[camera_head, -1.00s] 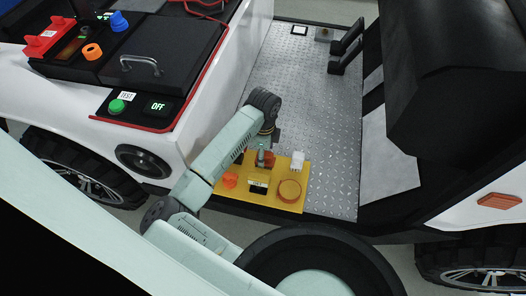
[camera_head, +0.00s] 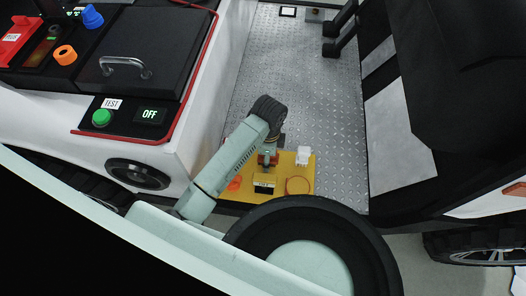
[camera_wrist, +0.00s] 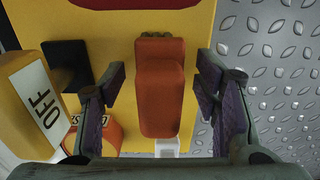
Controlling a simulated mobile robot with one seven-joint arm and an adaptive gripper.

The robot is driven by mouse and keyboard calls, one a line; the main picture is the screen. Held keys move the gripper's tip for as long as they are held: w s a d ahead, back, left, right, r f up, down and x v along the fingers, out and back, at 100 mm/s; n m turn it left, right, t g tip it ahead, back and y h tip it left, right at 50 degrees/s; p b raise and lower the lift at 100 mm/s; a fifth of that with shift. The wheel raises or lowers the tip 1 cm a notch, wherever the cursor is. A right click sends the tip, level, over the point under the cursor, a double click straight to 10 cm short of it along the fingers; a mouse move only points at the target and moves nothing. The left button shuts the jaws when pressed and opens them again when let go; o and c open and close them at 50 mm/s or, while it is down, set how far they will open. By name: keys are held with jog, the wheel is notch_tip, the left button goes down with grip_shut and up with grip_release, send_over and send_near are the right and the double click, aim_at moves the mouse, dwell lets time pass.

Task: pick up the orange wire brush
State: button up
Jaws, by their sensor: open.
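The orange wire brush appears to be the red-orange block (camera_wrist: 160,98) in the wrist view, lying between my gripper's fingers on a yellow surface. My gripper (camera_wrist: 160,80) is open, with one finger on each side of the block and a visible gap on both sides. In the head view, my gripper (camera_head: 268,158) is over the yellow tray (camera_head: 287,160), and its wrist partly hides what is beneath it.
The tray also carries an orange item (camera_head: 234,183), a black-and-yellow box (camera_head: 264,184), a white item (camera_head: 303,155) and a round orange-yellow item (camera_head: 298,186). An OFF-labelled box (camera_wrist: 42,105) is left of the fingers. Bare tread plate (camera_head: 300,80) extends beyond.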

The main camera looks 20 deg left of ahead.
jog(key=shift+f, duration=0.15)
jog(key=shift+c, duration=0.2)
jog(key=c, duration=1.3)
